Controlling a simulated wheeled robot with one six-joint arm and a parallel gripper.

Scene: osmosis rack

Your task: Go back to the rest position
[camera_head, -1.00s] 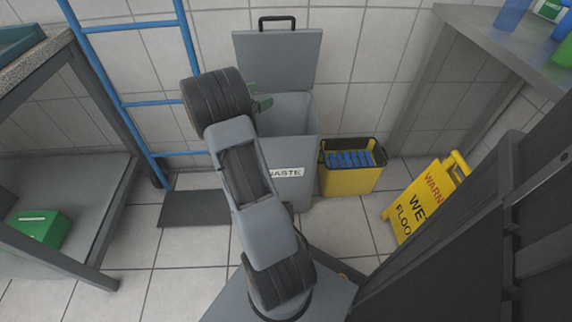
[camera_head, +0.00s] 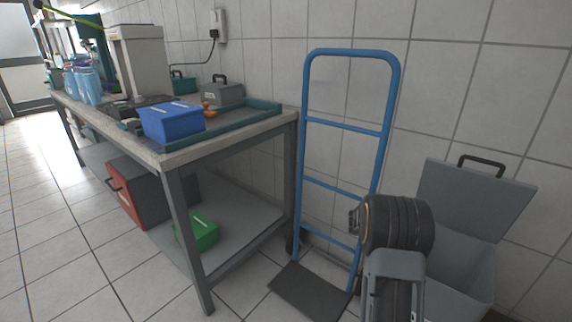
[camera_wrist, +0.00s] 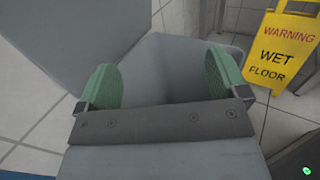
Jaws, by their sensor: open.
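In the wrist view my gripper (camera_wrist: 160,88) is open, its two green fingers wide apart with nothing between them. It is over the grey waste bin (camera_wrist: 180,60), whose inside shows between and beyond the fingers. In the head view my arm stands at the lower right in front of the bin (camera_head: 470,265), and my gripper's fingers are hidden there. The bin's lid (camera_head: 470,200) is raised.
A blue hand truck (camera_head: 345,125) leans by the wall left of my arm. A bench with a tray (camera_head: 235,125) and blue box (camera_head: 172,121) stands further left. A green box (camera_head: 197,232) lies on its lower shelf. A yellow wet-floor sign (camera_wrist: 282,48) stands near the bin.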

